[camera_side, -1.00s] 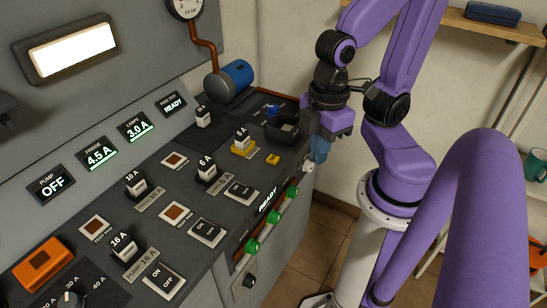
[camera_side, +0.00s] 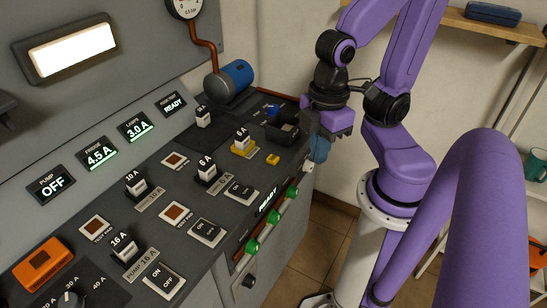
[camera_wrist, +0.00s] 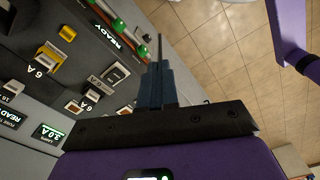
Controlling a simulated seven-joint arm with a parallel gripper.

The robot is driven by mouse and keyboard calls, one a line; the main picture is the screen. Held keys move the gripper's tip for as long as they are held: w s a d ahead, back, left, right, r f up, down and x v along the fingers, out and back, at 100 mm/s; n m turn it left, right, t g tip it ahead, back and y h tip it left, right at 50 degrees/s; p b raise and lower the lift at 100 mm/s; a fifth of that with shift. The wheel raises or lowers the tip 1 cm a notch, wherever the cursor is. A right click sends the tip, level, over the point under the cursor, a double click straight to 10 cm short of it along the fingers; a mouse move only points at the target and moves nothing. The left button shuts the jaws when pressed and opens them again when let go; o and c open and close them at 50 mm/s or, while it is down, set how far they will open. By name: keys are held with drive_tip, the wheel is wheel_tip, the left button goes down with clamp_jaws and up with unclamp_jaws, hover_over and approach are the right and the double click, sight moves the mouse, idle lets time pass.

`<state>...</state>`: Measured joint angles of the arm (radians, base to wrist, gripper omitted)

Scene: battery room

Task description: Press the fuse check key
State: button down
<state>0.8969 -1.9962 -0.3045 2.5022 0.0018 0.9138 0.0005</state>
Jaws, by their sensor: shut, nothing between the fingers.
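A small yellow key (camera_side: 272,159) sits on the dark sloped panel, right of a yellow holder (camera_side: 243,149) that carries a 6 A fuse (camera_side: 242,135). The key has no legible label, so I cannot tell for certain that it is the fuse check key. It also shows in the wrist view (camera_wrist: 68,33), with the yellow holder (camera_wrist: 47,56) beside it. My gripper (camera_side: 318,155) is shut and empty, its blue fingers pointing down just right of the panel's edge, apart from the key.
Green-ended parts (camera_side: 274,217) line the front edge. Other fuses, rocker switches (camera_side: 207,232) and orange test pads (camera_side: 175,161) fill the panel. A blue motor (camera_side: 237,74) stands at the back.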

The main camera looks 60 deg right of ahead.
drive_tip(key=shift+w, duration=0.15)
idle(0.5)
drive_tip(key=shift+w+d+f+m+g+y, duration=0.75)
drive_tip(key=shift+w+d+f+m+y, duration=0.45)
drive_tip(key=shift+w, duration=2.75)
drive_tip(key=shift+w+d+f+m+g+y, duration=0.85)
drive_tip(key=shift+w+d+m+y, duration=0.4)
drive_tip(key=shift+w, duration=2.7)
drive_tip(key=w+d+f+m+t+y, duration=0.1)
drive_tip(key=d+f+m+t+y, duration=0.1)
drive_tip(key=d+t, duration=0.4)
drive_tip(key=shift+w+d+f+m+t+y, duration=0.35)
drive_tip(key=shift+d+m+y, duration=0.3)
drive_tip(key=shift+d, duration=0.55)
